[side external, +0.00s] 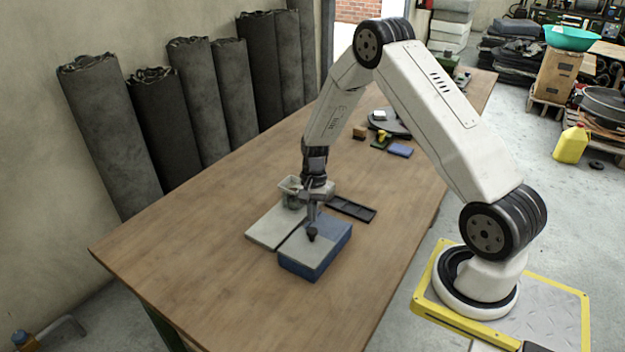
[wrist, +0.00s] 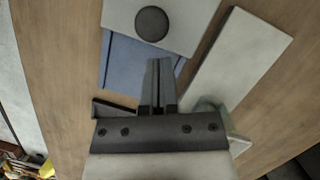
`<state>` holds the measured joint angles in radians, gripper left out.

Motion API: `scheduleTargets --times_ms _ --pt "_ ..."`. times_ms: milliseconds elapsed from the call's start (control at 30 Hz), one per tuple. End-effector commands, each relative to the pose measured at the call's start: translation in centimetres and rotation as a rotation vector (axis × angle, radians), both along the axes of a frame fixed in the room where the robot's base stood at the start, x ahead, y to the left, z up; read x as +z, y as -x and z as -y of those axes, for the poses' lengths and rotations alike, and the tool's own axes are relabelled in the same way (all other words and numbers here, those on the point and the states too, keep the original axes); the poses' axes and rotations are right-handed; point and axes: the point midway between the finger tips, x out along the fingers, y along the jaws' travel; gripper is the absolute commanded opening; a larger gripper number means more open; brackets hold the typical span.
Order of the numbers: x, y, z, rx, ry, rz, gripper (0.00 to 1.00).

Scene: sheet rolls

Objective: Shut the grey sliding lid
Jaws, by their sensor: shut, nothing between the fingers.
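The blue box (side external: 318,262) stands on the table with the grey sliding lid (side external: 297,250) on top. In the wrist view the lid (wrist: 185,22) covers one part of the box, and a blue part (wrist: 125,65) is left uncovered. The lid carries a round dark knob (side external: 312,234), which also shows in the wrist view (wrist: 151,23). My gripper (side external: 312,218) is shut and empty, pointing down above the box close to the knob. In the wrist view its fingertips (wrist: 160,62) are over the blue part, apart from the knob in the picture. Height above the box is unclear.
A flat pale grey panel (side external: 272,226) lies beside the box. A small grey-green bin (side external: 290,188) and a shallow black tray (side external: 352,208) stand behind. Farther back are a dark disc (side external: 390,122) and small blocks. The table's near left is clear.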

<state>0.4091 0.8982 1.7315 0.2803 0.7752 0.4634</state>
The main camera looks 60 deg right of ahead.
Motion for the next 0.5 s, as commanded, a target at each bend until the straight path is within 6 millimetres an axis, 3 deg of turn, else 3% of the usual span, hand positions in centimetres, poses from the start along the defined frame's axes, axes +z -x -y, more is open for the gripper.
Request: scheduleTargets --times_ms 200,500 --pt "0.5 -1.3 2.6 -0.003 0.005 0.007 0.0" --pt "5.8 -2.1 3.9 -0.002 0.008 0.011 0.0"
